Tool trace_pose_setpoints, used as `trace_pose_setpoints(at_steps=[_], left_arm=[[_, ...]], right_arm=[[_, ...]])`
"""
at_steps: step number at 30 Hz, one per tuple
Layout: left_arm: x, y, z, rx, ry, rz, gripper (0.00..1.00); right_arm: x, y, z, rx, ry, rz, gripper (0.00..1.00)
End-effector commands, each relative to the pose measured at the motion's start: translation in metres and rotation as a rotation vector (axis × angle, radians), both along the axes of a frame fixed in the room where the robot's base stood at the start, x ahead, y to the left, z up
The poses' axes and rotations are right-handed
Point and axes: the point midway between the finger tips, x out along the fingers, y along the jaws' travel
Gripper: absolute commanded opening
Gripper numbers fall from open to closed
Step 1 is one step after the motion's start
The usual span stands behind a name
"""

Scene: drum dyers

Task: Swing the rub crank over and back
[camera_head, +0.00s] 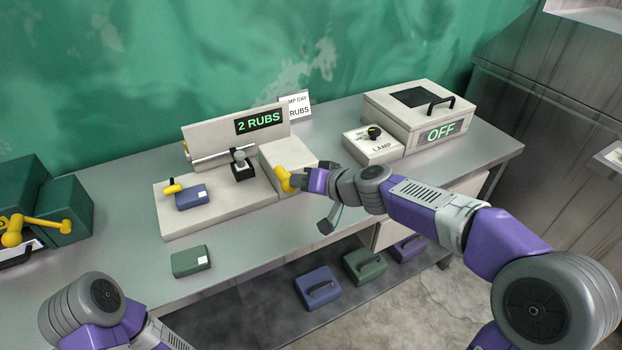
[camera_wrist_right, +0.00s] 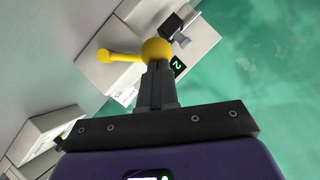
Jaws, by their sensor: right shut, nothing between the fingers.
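The yellow rub crank (camera_head: 284,179) sits on the front of the pale box (camera_head: 287,153) at the right of the rub tester. The tester's display (camera_head: 260,121) reads 2 RUBS. My left gripper is out of view.
A blue block (camera_head: 191,198) with a yellow lever lies on the tester base. A green block (camera_head: 191,262) lies on the table in front. The lamp box (camera_head: 430,115), reading OFF, stands at right. A dark green machine (camera_head: 65,209) stands at left. Several blocks lie on the lower shelf.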

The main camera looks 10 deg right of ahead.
Motion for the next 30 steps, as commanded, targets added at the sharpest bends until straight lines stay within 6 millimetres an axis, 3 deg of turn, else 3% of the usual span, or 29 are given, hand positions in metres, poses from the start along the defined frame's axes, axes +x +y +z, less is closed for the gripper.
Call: trace_pose_setpoints(at_steps=[18,26,30], left_arm=[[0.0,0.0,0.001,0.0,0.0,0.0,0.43],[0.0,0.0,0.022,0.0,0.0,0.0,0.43],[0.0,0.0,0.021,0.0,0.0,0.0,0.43]], right_arm=[[0.0,0.002,0.0,-0.014,-0.002,0.002,0.0],[0.0,-0.018,0.034,-0.014,-0.006,0.008,0.0],[-0.023,-0.036,0.046,-0.015,-0.007,0.007,0.0]])
